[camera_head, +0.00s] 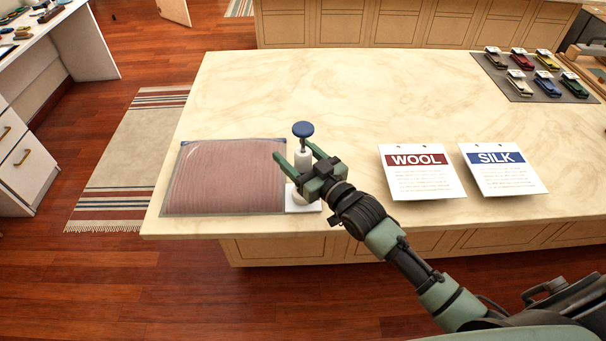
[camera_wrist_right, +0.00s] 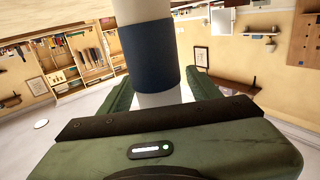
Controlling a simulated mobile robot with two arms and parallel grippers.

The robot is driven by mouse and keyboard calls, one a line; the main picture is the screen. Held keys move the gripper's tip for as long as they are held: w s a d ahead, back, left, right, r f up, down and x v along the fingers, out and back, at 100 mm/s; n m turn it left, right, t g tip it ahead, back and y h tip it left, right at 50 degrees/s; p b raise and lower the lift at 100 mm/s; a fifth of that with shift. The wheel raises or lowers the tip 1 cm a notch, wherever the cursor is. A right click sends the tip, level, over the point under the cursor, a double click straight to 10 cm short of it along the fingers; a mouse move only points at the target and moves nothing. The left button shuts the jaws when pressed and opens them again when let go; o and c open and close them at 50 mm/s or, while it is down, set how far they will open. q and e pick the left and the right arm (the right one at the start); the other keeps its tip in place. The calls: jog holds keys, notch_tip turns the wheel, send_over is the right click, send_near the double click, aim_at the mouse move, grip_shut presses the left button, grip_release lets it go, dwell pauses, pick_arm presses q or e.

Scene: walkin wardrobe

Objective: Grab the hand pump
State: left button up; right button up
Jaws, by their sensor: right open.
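The hand pump (camera_head: 303,130) is white with a blue round top and stands upright near the counter's front edge. Its lower part is partly hidden by my right gripper. My right gripper (camera_head: 299,156) is open, with one finger on each side of the pump's white body. In the right wrist view, the pump (camera_wrist_right: 150,55) shows as a white shaft with a dark blue band, between the two green fingers (camera_wrist_right: 160,92). I cannot tell whether either finger touches it. My left gripper is out of view.
A clear bag with pink folded fabric (camera_head: 225,177) lies just left of the pump. A WOOL card (camera_head: 420,180) and a SILK card (camera_head: 503,178) lie to the right. The counter's middle (camera_head: 350,90) is clear.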

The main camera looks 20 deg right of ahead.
jog(key=shift+c, duration=0.3)
jog(key=shift+r, duration=0.1)
grip_shut()
